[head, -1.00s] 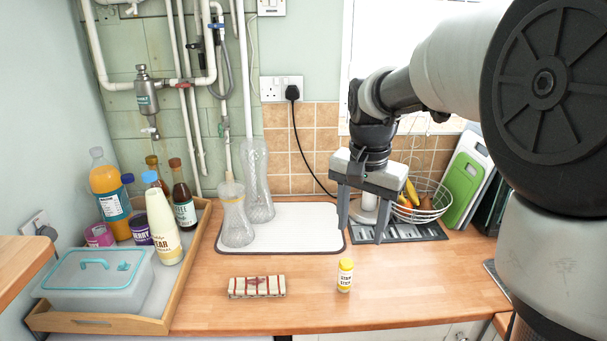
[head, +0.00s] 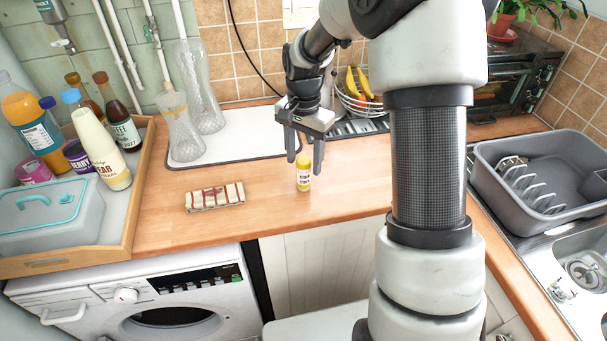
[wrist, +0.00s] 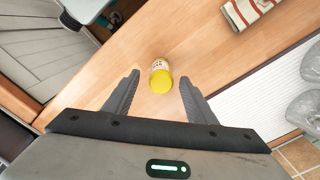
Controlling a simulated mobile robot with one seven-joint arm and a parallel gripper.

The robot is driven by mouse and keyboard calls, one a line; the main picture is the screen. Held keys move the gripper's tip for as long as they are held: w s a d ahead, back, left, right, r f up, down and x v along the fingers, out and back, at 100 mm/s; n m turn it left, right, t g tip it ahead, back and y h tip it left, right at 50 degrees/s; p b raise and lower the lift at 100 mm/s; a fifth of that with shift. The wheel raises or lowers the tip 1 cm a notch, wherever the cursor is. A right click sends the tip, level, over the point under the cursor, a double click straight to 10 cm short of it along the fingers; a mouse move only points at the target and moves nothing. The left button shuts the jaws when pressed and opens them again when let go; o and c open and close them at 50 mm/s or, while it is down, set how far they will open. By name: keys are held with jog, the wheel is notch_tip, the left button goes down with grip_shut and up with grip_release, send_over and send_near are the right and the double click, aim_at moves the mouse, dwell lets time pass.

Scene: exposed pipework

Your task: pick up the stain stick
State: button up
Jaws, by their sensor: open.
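The stain stick is a small yellow cylinder with a pale printed label (head: 304,178). It stands upright on the wooden worktop (head: 345,180), right of the folded striped cloth. My gripper (head: 305,166) points down at it, open, with nothing held. In the wrist view, the stick's yellow cap (wrist: 161,82) shows between the two spread fingertips (wrist: 159,76), with a gap on each side. I cannot tell exactly how far down the stick the fingertips reach. The stick's lower part is partly hidden under its cap in the wrist view.
The striped cloth (head: 215,197) lies to the left. A wooden tray (head: 128,226) with bottles and a lidded box stands further left. A white mat (head: 232,146) with glass vases lies behind. A wire fruit basket (head: 362,103) stands behind the gripper. A grey dish rack (head: 535,185) is right.

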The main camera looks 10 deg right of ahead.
aim_at(304, 173)
notch_tip(304, 173, down, 6)
jog(key=shift+w+r, duration=0.1)
jog(key=shift+r, duration=0.05)
dwell(0.3)
jog(key=c, duration=1.1)
jog(key=shift+r, duration=0.1)
